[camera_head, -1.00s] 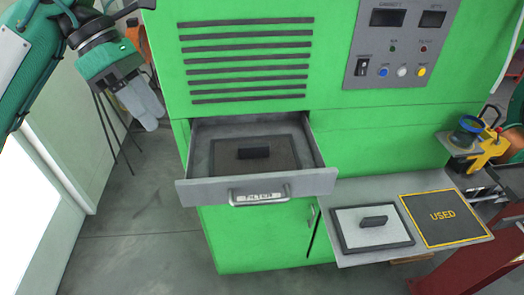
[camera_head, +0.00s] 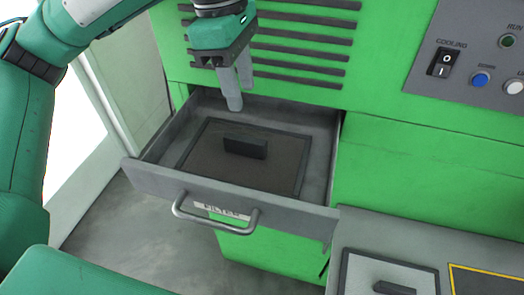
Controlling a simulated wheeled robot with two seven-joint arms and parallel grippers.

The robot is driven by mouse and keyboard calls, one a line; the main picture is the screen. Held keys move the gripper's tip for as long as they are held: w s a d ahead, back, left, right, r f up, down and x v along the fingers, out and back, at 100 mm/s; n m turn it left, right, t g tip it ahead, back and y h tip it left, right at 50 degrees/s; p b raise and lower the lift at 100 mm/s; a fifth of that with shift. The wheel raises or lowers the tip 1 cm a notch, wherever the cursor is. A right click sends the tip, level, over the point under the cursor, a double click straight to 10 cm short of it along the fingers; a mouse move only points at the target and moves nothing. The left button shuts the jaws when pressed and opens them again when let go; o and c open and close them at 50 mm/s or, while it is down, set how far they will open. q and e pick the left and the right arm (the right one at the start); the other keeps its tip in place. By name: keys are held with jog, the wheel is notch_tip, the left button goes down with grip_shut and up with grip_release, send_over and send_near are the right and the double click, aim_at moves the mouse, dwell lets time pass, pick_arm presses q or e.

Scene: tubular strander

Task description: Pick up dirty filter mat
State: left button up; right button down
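The dirty filter mat (camera_head: 210,154) is a dark brown, framed rectangle with a black block handle (camera_head: 245,148). It lies flat in the pulled-out grey drawer (camera_head: 160,178), whose front bears a metal handle and a FILTER label. My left gripper (camera_head: 240,98) is above the back of the drawer, beyond the mat's handle and slightly left of it. Its two grey fingers point down, one nearer than the other, apart and empty. They do not touch the mat. My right gripper is not in view.
A grey shelf (camera_head: 352,222) at lower right holds a light filter mat (camera_head: 363,272) with a black handle and a dark, yellow-edged pad (camera_head: 485,282), both cut off. The green cabinet (camera_head: 400,165) rises behind the drawer, with a switch panel (camera_head: 460,62) at upper right.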

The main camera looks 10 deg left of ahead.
aim_at(244, 138)
pick_arm(q)
jog(key=f, duration=0.7)
jog(key=shift+d+f+p, duration=0.1)
jog(key=shift+d+p, duration=0.25)
jog(key=shift+p, duration=0.05)
jog(key=shift+a+f, duration=0.1)
jog(key=shift+f, duration=0.25)
jog(key=f, duration=0.1)
jog(key=f+p, duration=0.1)
jog(key=f, duration=0.1)
jog(key=shift+a+f, duration=0.3)
jog(key=shift+w+d+f, duration=0.1)
jog(key=shift+f, duration=0.35)
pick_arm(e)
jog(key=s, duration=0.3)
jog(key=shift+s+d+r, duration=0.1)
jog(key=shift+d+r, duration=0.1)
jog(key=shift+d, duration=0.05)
pick_arm(q)
jog(key=c, duration=0.7)
grip_shut()
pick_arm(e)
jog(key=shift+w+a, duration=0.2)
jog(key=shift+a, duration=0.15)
